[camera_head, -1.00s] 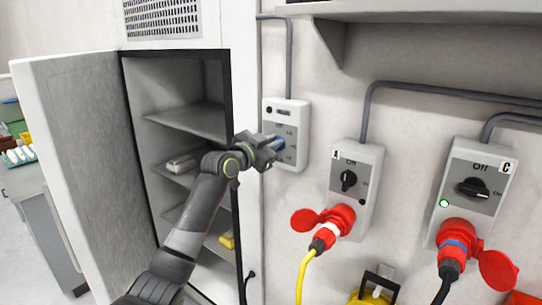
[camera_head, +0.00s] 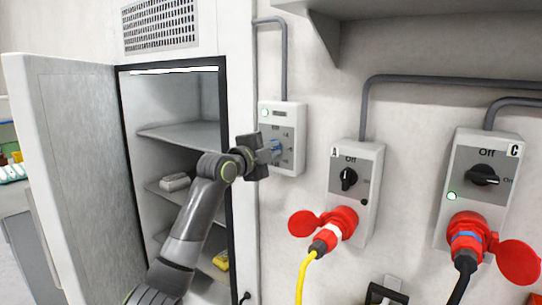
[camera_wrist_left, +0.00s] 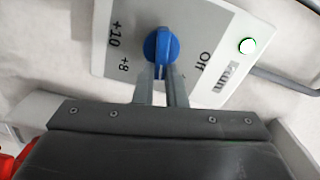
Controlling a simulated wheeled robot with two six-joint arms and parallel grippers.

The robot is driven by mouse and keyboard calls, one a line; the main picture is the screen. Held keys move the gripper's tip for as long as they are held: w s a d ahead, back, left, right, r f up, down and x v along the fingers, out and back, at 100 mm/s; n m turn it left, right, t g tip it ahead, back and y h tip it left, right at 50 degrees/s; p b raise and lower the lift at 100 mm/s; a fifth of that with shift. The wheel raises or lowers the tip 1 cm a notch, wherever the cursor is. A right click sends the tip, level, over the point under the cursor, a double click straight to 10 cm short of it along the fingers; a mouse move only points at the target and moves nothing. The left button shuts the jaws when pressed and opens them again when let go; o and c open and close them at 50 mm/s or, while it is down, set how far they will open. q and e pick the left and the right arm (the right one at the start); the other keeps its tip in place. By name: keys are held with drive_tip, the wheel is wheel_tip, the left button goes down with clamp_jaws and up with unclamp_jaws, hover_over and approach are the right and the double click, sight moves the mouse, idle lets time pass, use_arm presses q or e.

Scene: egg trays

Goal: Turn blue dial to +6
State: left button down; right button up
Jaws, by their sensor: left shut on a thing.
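The blue dial (camera_head: 276,146) is on a light grey control box (camera_head: 293,112) on the wall, right of the open cabinet. My left gripper (camera_head: 266,152) reaches it from the left and is shut on it. In the left wrist view the two fingers (camera_wrist_left: 160,84) pinch the grip of the blue dial (camera_wrist_left: 161,44). "+10" and "+8" show on one side of it and "Off" on the other. The other marks are hidden, and I cannot tell which mark the dial points to. A small lamp (camera_wrist_left: 247,46) on the box glows whitish green. My right gripper is out of view.
The cabinet door (camera_head: 85,170) stands open on the left, with shelves (camera_head: 185,135) behind my arm. Boxes A (camera_head: 371,160) and C (camera_head: 500,150) with black switches and red plugs are at the right. An overhead shelf (camera_head: 430,12) juts out above.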

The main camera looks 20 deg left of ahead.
use_arm(q)
drive_tip(key=shift+f+m+b, duration=0.25)
drive_tip(key=shift+m+b, duration=0.25)
drive_tip(key=shift+m, duration=0.6)
drive_tip(key=c, duration=1.5)
unclamp_jaws()
drive_tip(key=shift+s, duration=0.1)
drive_tip(key=shift+b+v, duration=2.05)
drive_tip(key=shift+v, duration=6.5)
